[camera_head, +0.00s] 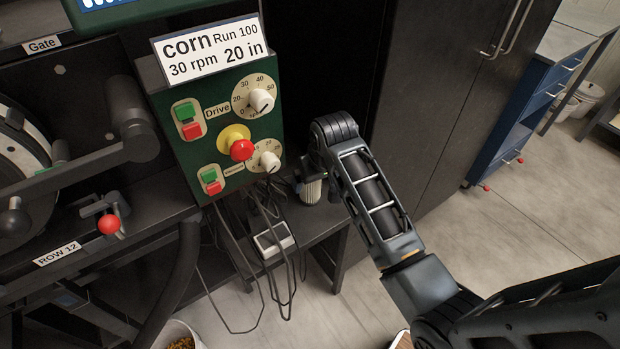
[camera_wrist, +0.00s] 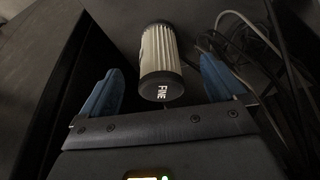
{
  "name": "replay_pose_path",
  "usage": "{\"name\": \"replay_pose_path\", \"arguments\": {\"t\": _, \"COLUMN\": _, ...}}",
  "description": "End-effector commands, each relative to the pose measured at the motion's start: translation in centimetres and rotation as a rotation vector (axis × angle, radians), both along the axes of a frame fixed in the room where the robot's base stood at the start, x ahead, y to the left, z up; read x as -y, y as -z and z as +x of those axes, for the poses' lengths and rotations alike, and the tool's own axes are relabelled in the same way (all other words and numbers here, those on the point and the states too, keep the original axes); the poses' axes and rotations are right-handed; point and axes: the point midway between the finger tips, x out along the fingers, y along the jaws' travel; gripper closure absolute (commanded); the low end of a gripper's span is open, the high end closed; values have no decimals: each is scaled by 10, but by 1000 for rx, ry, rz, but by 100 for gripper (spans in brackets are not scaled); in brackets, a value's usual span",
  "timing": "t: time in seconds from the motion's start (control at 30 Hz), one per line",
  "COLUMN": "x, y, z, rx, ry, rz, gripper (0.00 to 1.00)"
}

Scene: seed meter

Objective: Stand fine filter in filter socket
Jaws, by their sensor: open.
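The fine filter (camera_wrist: 158,52) is a pale pleated cylinder with dark end caps; the near cap reads "FINE" in the wrist view. In the head view the filter (camera_head: 312,191) shows partly below my wrist, at the black bench right of the green control box. My gripper (camera_wrist: 162,70) is open, with one blue finger on each side of the filter and visible gaps to both. In the head view my gripper (camera_head: 306,176) is mostly hidden by my own arm. I cannot make out the filter socket in either view.
The green control box (camera_head: 222,130) with knobs, buttons and a red stop stands left of my arm. Loose black cables and a small grey box (camera_head: 273,239) lie beside the filter on the bench. A dark cabinet (camera_head: 440,90) stands behind on the right.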

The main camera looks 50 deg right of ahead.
Motion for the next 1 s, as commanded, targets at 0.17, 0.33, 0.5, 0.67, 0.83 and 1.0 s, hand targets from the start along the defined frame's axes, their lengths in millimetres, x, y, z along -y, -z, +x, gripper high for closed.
{"name": "replay_pose_path", "arguments": {"t": 0.17, "x": 16, "y": -32, "z": 18, "rx": -53, "ry": 32, "rz": 42, "gripper": 3}}
{"name": "replay_pose_path", "arguments": {"t": 0.33, "x": 20, "y": -32, "z": 22, "rx": -71, "ry": 38, "rz": 56, "gripper": 3}}
{"name": "replay_pose_path", "arguments": {"t": 0.5, "x": 21, "y": -15, "z": 27, "rx": -71, "ry": 38, "rz": 55, "gripper": 3}}
{"name": "replay_pose_path", "arguments": {"t": 0.67, "x": 22, "y": 0, "z": 32, "rx": -71, "ry": 38, "rz": 55, "gripper": 3}}
{"name": "replay_pose_path", "arguments": {"t": 0.83, "x": 24, "y": 24, "z": 40, "rx": -71, "ry": 38, "rz": 55, "gripper": 3}}
{"name": "replay_pose_path", "arguments": {"t": 1.0, "x": 25, "y": 37, "z": 43, "rx": -68, "ry": 38, "rz": 54, "gripper": 3}}
